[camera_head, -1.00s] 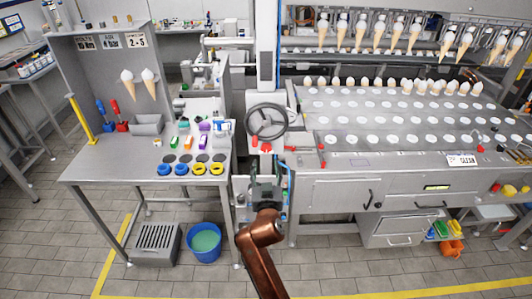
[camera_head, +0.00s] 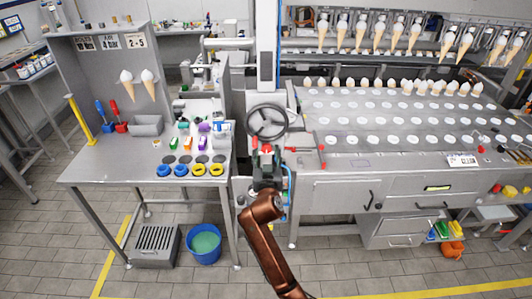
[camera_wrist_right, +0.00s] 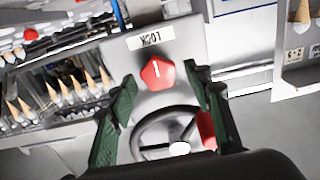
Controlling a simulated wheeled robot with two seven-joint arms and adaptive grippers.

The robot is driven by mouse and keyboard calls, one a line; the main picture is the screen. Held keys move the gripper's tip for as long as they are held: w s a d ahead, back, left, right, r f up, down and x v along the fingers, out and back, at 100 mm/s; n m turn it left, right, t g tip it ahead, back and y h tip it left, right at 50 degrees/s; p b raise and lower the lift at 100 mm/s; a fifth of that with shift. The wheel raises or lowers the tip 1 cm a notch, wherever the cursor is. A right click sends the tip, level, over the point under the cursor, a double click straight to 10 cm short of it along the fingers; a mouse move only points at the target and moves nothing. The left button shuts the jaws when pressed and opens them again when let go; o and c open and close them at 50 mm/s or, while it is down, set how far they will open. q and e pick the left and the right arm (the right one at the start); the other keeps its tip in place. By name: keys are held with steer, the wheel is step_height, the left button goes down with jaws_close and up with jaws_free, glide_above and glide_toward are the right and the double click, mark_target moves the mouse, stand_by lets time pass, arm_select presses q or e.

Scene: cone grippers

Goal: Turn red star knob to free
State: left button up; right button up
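The red star knob (camera_wrist_right: 157,73) is on a grey panel in the right wrist view, with a white line mark on its face. The mark points roughly at a white plate (camera_wrist_right: 143,42) that reads LOCK, upside down in this view. The knob also shows small in the head view (camera_head: 266,148). My right gripper (camera_wrist_right: 160,80) is open, its green fingers apart on either side of the knob. I cannot tell whether they touch it. In the head view my right gripper (camera_head: 266,168) is just in front of the knob. My left gripper is not in view.
A dark handwheel (camera_head: 267,121) is mounted just above and behind the knob; it also shows in the right wrist view (camera_wrist_right: 140,140). A red lever (camera_head: 322,155) is on the machine to the right. A workbench (camera_head: 110,167) stands on the left. The floor in front is mostly clear.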

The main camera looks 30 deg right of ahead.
steer(key=c, duration=1.1)
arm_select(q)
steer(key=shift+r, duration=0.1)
